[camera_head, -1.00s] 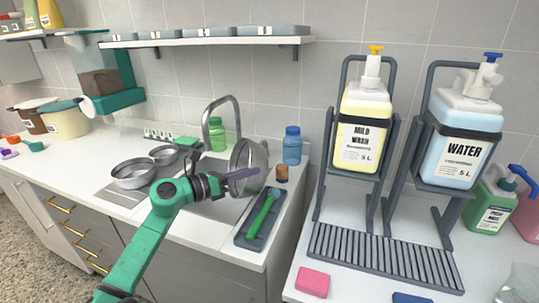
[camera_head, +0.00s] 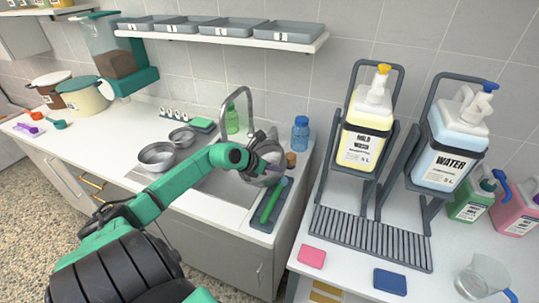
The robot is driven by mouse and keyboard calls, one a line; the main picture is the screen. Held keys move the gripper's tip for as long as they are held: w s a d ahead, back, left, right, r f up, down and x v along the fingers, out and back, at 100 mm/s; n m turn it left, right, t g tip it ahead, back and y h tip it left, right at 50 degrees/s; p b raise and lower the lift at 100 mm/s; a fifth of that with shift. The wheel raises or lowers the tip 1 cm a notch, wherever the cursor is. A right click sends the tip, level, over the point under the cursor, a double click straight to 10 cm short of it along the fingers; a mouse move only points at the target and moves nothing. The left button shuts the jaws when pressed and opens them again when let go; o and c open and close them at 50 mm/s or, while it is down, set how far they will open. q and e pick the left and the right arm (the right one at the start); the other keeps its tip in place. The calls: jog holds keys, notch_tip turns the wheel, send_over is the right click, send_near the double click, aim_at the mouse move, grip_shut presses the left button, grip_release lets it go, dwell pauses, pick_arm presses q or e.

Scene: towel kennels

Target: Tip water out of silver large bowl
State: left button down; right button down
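A silver large bowl (camera_head: 262,178) is tipped well over on its side above the sink (camera_head: 222,188), close to the faucet. My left gripper (camera_head: 272,166) is at the bowl's rim and appears shut on it, though the arm and wrist partly cover the contact. The bowl's inside is mostly hidden, and I cannot see whether water is in it. My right gripper is not in view.
Two other metal bowls, a larger one (camera_head: 157,156) and a smaller one (camera_head: 181,137), stand left of the sink. A green brush (camera_head: 270,203) lies in a dark tray at the right. The faucet (camera_head: 249,108) and a blue bottle (camera_head: 300,134) stand behind.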

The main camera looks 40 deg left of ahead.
pick_arm(q)
jog(key=shift+w+d+g+y+p, duration=0.1)
jog(key=shift+w+g+y+p, duration=0.3)
jog(key=shift+g, duration=0.5)
jog(key=g, duration=0.1)
jog(key=w+f+g+y, duration=0.1)
jog(key=g, duration=0.1)
jog(key=shift+w+d+f+y, duration=0.15)
jog(key=shift+d+f+y, duration=0.1)
jog(key=shift+f+y, duration=0.05)
jog(key=shift+g, duration=0.3)
